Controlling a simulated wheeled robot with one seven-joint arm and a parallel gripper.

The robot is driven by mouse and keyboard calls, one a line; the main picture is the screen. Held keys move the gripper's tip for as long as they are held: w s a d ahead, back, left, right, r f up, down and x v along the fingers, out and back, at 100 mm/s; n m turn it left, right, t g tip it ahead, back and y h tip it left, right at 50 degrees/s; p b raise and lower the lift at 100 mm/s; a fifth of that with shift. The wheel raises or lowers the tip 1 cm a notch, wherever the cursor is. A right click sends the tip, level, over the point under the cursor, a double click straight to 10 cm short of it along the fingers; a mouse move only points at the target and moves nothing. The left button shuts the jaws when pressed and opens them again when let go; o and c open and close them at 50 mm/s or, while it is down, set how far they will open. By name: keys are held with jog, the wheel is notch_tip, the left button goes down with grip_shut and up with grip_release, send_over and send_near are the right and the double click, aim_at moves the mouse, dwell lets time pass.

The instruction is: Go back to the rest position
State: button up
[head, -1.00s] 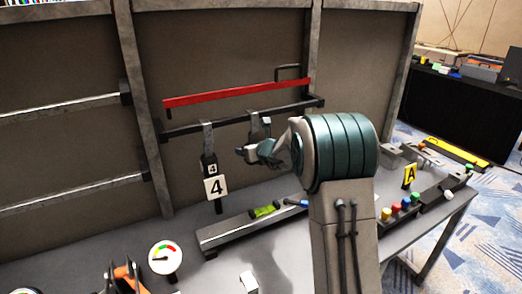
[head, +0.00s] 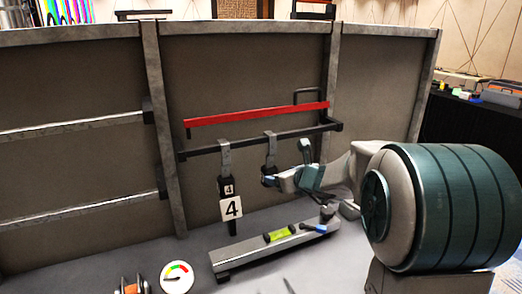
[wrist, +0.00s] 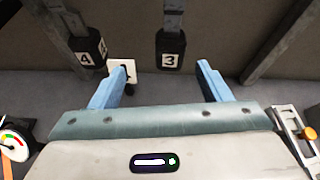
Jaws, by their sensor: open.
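My gripper (head: 270,181) is in front of the back panel in the head view, close to the right one of two hanging straps. In the wrist view my gripper (wrist: 155,88) shows two blue fingers spread apart with nothing between them. A black hanging tag marked 3 (wrist: 170,50) is beyond the fingers, near the middle. A tag marked 4 (head: 231,208) hangs to the left in the head view and also shows in the wrist view (wrist: 88,58). My arm covers the right part of the bench.
A red bar (head: 258,116) runs above a dark rail (head: 245,144) on the panel. A grey beam (head: 262,248) with a yellow-green level (head: 280,234) lies on the bench below. A round gauge (head: 177,277) and an orange-handled tool (head: 132,286) stand at the front left.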

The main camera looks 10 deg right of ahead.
jog(key=s+a+f+n+g+y+p, duration=0.1)
jog(key=s+a+n+g, duration=0.25)
jog(key=s+n, duration=0.55)
jog(key=s+a+n+g+y, duration=0.1)
jog(key=s+a+n+g, duration=0.25)
jog(key=s+n, duration=0.55)
jog(key=s+d+f+n+g+h, duration=0.1)
jog(key=s+d+f+n+h, duration=0.1)
jog(key=s+n, duration=0.4)
jog(key=s+d+f+n+g+h+p, duration=0.1)
jog(key=s+d+n+h, duration=0.3)
jog(key=s, duration=0.5)
jog(key=shift+s+d+f+n+g+h, duration=0.4)
jog(key=shift+d+n, duration=0.35)
jog(key=shift+n, duration=0.55)
